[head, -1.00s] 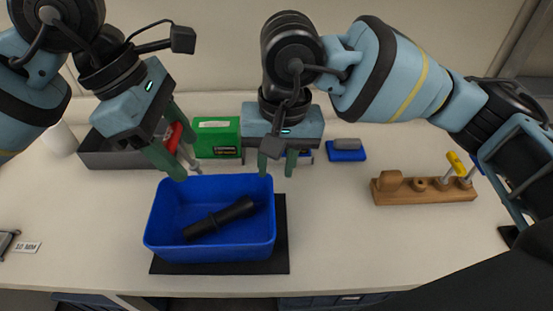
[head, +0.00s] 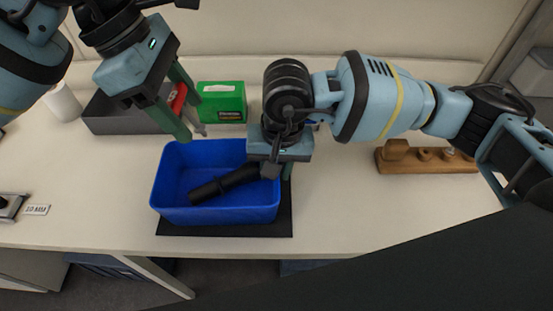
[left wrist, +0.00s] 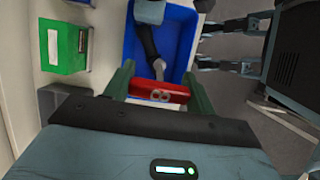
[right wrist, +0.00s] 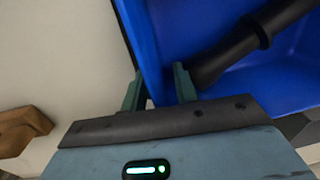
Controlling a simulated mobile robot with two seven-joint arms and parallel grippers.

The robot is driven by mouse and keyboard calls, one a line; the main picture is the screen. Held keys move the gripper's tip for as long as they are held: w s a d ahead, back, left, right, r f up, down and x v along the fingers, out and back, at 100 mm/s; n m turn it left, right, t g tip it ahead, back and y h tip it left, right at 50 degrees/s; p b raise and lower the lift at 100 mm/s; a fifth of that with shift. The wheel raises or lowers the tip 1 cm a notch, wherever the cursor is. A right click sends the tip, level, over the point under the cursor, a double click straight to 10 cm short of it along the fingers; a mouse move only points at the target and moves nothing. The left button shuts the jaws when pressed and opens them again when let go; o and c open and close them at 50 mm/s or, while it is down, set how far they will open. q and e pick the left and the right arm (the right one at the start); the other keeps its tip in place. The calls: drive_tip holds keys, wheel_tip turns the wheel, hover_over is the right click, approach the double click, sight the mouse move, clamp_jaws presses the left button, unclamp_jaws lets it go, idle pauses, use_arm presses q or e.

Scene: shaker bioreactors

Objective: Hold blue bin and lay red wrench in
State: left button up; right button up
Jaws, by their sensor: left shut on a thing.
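The blue bin (head: 215,215) sits upright on a dark mat (head: 225,230). A black flashlight-like bar (head: 225,184) lies inside it. My left gripper (head: 193,120) is shut on the red wrench (head: 179,98), just beyond the bin's far left side and above the table. In the left wrist view, the wrench's red handle (left wrist: 158,91) lies across between the fingers, with its grey end towards the bin. My right gripper (head: 278,172) is at the bin's right wall. In the right wrist view, its fingers (right wrist: 160,88) straddle that wall, one inside and one outside, with a gap between them.
A green box (head: 222,102) and a grey tray (head: 110,115) stand behind the bin. A wooden holder (head: 400,158) is at the right. A white cylinder (head: 62,102) stands far left. The table between the bin and the holder is clear.

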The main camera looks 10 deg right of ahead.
clamp_jaws()
idle(0.3)
use_arm(q)
drive_tip(key=shift+s+d+f+m, duration=0.25)
drive_tip(key=shift+f+m, duration=0.1)
drive_tip(key=shift+m, duration=0.35)
drive_tip(key=s+d+f+m+t+y, duration=0.1)
drive_tip(key=s+f+m+y, duration=0.2)
drive_tip(key=f+m, duration=0.3)
drive_tip(key=m, duration=0.5)
drive_tip(key=shift+f+m+y, duration=0.15)
drive_tip(key=shift+m+y, duration=0.25)
